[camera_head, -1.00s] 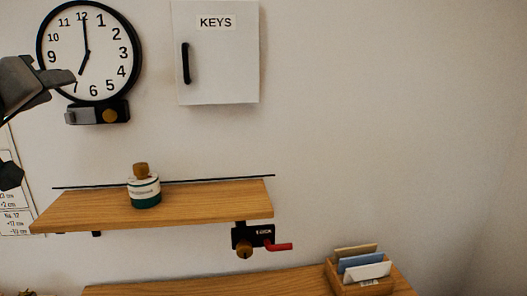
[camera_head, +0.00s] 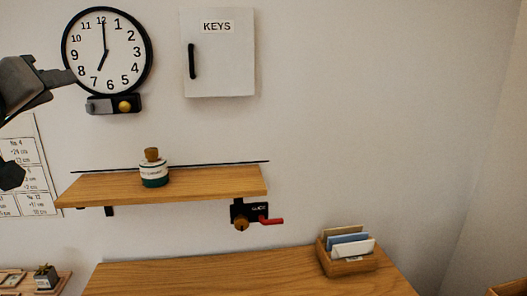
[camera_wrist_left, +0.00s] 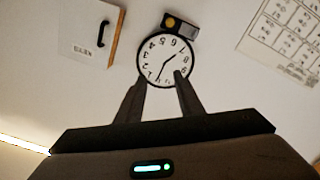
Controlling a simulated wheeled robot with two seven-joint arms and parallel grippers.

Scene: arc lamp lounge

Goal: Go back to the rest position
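My left gripper (camera_head: 62,78) comes in at the left edge of the head view, in front of the wall and overlapping the lower left of the clock (camera_head: 107,50). In the left wrist view the two fingers of the left gripper (camera_wrist_left: 159,77) stand apart with nothing between them. The clock (camera_wrist_left: 165,60) appears upside down beyond the fingertips, apart from them. My right gripper is in neither view.
A wooden shelf (camera_head: 215,183) holds a green and white bottle (camera_head: 153,170). A white key cabinet (camera_head: 220,65) hangs above. A red-handled device (camera_head: 247,214) sits under the shelf. A wooden table (camera_head: 240,276) bears a card box (camera_head: 347,263). The wall at right is bare.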

